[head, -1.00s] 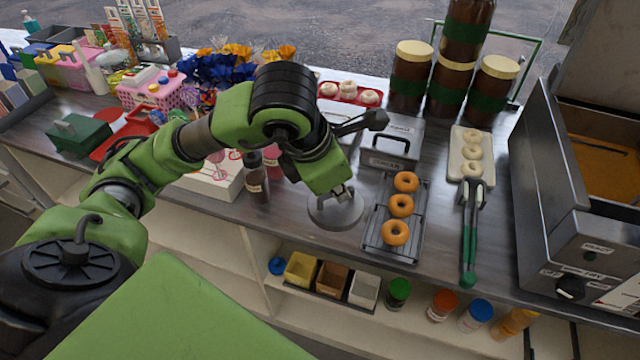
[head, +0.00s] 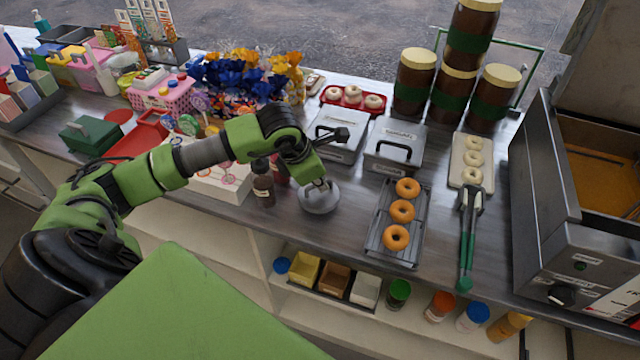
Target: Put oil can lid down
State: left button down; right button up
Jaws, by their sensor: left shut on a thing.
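The oil can lid (head: 319,203) is a round grey metal disc in the head view. It is at the counter, between the dark bottle and the rack of doughnuts. My left gripper (head: 320,187) is above the lid's middle and shut on it, with the knob mostly hidden by the fingers. I cannot tell whether the lid touches the counter. No oil can is clearly seen. My right gripper is not in view.
A dark bottle (head: 263,183) stands left of the lid. A wire rack (head: 378,230) with doughnuts is to the right. Two metal boxes with handles (head: 345,148) (head: 393,160) stand behind. The fryer (head: 560,215) is at far right. Bare counter (head: 345,225) lies between lid and rack.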

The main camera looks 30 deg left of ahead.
pick_arm(q)
jog(key=shift+f+p, duration=0.3)
jog(key=shift+f, duration=0.7)
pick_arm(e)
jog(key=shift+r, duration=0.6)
pick_arm(q)
jog(key=shift+f, duration=0.15)
jog(key=c, duration=2.2)
grip_release()
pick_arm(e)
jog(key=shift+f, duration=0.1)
pick_arm(q)
jog(key=shift+r, duration=0.3)
jog(key=b+v, duration=0.2)
jog(key=v, duration=1)
jog(key=shift+f, duration=0.1)
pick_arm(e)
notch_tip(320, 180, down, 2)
